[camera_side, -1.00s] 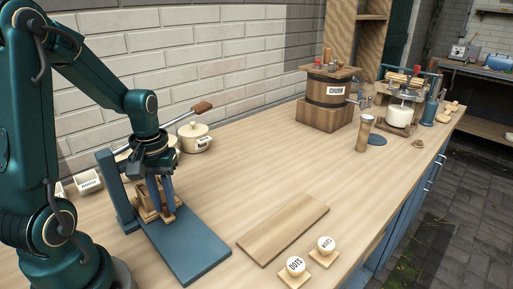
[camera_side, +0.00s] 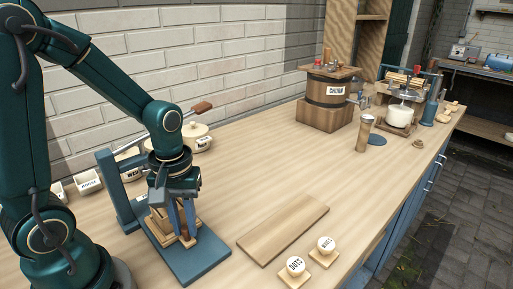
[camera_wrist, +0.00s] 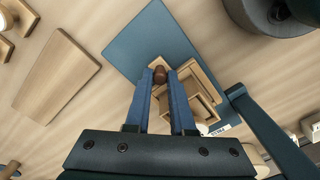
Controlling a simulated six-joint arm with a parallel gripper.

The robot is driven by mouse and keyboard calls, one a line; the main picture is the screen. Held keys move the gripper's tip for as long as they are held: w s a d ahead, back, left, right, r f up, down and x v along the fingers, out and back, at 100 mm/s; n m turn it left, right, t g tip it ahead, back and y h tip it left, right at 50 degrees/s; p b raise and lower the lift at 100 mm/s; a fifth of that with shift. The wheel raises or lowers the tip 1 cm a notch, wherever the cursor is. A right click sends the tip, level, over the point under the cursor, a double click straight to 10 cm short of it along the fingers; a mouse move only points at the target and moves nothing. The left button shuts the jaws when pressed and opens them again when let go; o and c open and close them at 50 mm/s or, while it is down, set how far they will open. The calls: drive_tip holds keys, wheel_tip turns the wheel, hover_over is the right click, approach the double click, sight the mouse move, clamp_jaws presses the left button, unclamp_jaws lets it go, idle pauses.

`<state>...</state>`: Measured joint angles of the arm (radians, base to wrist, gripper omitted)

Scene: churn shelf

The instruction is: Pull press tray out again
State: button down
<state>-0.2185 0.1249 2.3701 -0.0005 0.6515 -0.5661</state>
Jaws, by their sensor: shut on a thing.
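The press tray (camera_side: 160,228) is a small light-wood frame on the blue press base (camera_side: 200,262). In the wrist view the tray (camera_wrist: 205,82) shows its wooden walls, with a brown knob (camera_wrist: 160,74) at its near end. My gripper (camera_side: 186,235) points down at the tray's front end. In the wrist view my gripper (camera_wrist: 162,76) has its two blue fingers shut on the knob, one on each side. The press upright (camera_side: 120,190) stands behind the tray, and its lever has a brown handle (camera_side: 202,107). My wrist hides part of the press.
A bare wooden board (camera_side: 283,228) lies right of the press. Two round stamps, DOTS (camera_side: 295,266) and another (camera_side: 326,245), stand in front. Lidded pots (camera_side: 196,137) stand behind my wrist. The churn (camera_side: 330,95) is far back. The counter's middle is clear.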

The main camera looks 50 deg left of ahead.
drive_tip(key=shift+w+d, duration=0.15)
drive_tip(key=shift+d, duration=2.4)
drive_tip(key=c, duration=0.8)
unclamp_jaws()
drive_tip(key=shift+o, duration=0.2)
drive_tip(key=shift+r, duration=2.6)
